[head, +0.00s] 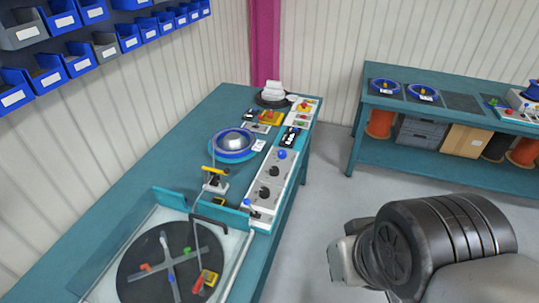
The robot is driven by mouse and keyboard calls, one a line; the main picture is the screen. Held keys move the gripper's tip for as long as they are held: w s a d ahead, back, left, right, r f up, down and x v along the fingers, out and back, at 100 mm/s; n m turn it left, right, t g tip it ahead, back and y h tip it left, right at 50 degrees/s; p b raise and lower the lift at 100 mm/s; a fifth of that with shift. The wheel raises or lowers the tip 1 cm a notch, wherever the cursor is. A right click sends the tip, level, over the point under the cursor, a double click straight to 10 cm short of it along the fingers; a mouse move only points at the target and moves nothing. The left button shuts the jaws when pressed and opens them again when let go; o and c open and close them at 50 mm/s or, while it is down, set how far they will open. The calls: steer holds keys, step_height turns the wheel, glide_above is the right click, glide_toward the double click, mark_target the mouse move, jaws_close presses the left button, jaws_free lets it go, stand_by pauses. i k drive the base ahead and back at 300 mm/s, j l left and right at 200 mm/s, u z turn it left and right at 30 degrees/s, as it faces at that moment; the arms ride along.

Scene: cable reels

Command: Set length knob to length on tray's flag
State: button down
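A light control panel (271,183) lies along the right edge of the teal bench, with several knobs. Two black knobs show on it, an upper one (273,171) and a lower one (264,191); a blue round knob (282,154) sits at its far end. I cannot tell which is the length knob, and the dial marks are too small to read. A blue round tray (233,155) holds a silvery domed item just left of the panel. A small white card (259,145), possibly its flag, is beside the tray; its text is unreadable. My gripper's fingers do not show.
A black turntable (130,272) with a cross arm sits under a clear cover at the near end. A machine with a lever (214,183) stands before the panel. A second bench (450,94) with blue trays is at right. Grey floor lies between the benches.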

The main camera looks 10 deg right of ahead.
mark_target(282, 154)
steer(key=i+l, duration=0.2)
steer(key=i, duration=0.3)
steer(key=i+l+z, duration=0.1)
steer(key=i, duration=0.4)
steer(key=i+l, duration=0.25)
steer(key=i, duration=0.25)
steer(key=z, duration=0.05)
